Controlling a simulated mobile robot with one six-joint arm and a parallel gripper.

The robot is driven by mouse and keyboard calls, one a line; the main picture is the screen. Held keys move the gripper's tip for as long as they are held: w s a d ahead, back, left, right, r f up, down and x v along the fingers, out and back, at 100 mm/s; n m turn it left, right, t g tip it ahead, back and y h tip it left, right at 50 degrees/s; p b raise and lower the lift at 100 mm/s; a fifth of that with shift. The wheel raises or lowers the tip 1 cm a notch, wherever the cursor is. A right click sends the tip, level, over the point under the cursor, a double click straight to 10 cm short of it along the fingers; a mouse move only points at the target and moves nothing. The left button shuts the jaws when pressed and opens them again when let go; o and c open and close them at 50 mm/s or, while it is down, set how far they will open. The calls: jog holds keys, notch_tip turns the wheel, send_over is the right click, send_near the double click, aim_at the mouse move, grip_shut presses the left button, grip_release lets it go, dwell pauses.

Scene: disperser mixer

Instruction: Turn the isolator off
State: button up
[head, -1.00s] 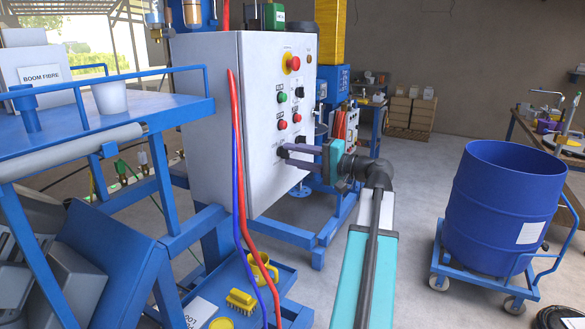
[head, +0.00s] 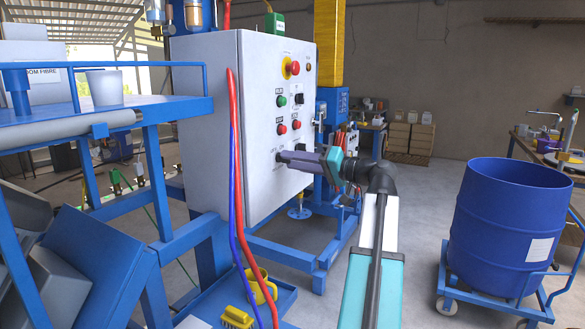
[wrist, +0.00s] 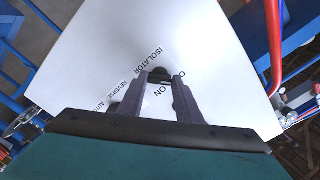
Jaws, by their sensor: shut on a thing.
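The isolator is a small dark knob (wrist: 159,74) on the white panel face, with the printed words ISOLATOR and ON around it in the wrist view. My gripper (wrist: 162,80) has its two purple-grey fingers on either side of the knob and is shut on it. In the head view my gripper (head: 281,158) reaches the lower part of the control cabinet's front (head: 270,120).
Above my gripper are a red emergency stop (head: 292,68) on yellow, green and red buttons, and black switches. Red and blue hoses (head: 236,170) hang down the cabinet's near edge. A blue drum (head: 507,225) on a trolley stands right, with open floor between.

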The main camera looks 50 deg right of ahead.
jog(key=shift+d+r, duration=0.15)
jog(key=shift+r, duration=0.05)
jog(key=o, duration=1)
jog(key=shift+o, duration=0.2)
jog(key=shift+f, duration=0.1)
jog(key=v, duration=1.4)
jog(key=shift+b, duration=0.35)
